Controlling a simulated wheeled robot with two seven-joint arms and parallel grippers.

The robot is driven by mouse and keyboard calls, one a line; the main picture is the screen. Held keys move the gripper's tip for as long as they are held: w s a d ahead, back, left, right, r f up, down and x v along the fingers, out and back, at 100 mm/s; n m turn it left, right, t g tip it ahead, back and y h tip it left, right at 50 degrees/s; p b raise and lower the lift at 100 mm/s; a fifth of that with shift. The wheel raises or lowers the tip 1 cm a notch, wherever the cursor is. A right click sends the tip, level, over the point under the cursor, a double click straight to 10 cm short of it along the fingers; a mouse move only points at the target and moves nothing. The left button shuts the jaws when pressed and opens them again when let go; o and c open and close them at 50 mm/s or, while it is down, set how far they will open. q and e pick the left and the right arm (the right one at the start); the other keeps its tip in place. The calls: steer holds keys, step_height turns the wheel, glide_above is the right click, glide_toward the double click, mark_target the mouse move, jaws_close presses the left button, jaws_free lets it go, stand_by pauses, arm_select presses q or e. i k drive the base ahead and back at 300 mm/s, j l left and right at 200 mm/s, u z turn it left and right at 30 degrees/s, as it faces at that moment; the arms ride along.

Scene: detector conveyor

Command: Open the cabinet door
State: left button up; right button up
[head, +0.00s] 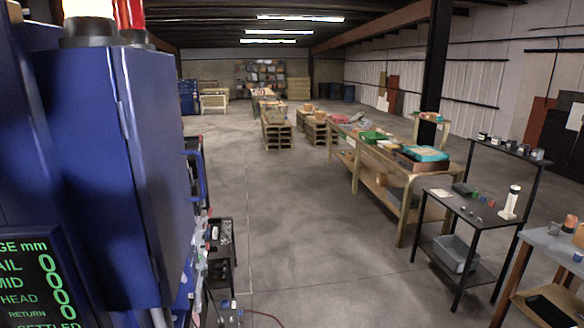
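A tall blue cabinet (90,180) fills the left side of the head view, close to me. A narrow hinge-like strip (122,120) runs along a vertical seam near its upper part. A blue bar shaped like a handle (199,178) shows past its right side. I cannot tell which panel is the door or whether it is open or shut. Neither of my grippers is in view.
A display with green digits (42,285) is at lower left. A dark rack (222,260) with small items stands beside the cabinet. A black table (468,207) and a wooden workbench (385,160) stand at right. The concrete floor (310,250) between is clear.

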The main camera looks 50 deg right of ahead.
mark_target(148, 107)
steer(key=l+z, duration=0.2)
steer(key=z, duration=0.75)
